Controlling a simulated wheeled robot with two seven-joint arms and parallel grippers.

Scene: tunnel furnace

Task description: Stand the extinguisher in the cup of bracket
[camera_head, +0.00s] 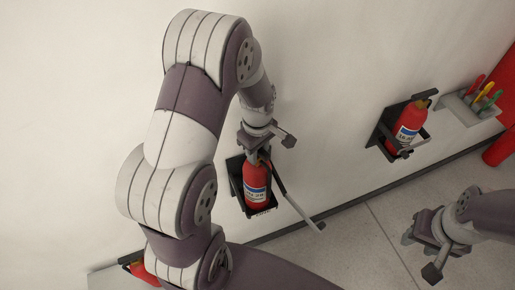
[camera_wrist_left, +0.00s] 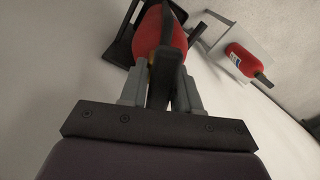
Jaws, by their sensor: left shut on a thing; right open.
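A red extinguisher (camera_head: 256,192) with a white and blue label stands roughly upright at the black wall bracket (camera_head: 236,178) in the middle of the head view. My left gripper (camera_head: 261,151) is above it, shut on its black top. The extinguisher's base is at the bracket's cup (camera_head: 264,212); I cannot tell whether it rests on the cup's floor. In the left wrist view the extinguisher (camera_wrist_left: 165,36) is between my fingers, with the bracket (camera_wrist_left: 122,36) beside it. My right gripper (camera_head: 420,254) is open and empty at the lower right, away from the bracket.
A grey bar (camera_head: 300,211) sticks out from the bracket to the lower right. Another extinguisher (camera_head: 409,124) sits in a bracket to the right, beside a holder (camera_head: 472,110) of coloured tools. A third extinguisher (camera_head: 145,272) is partly hidden at lower left. Floor (camera_head: 360,235) looks clear.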

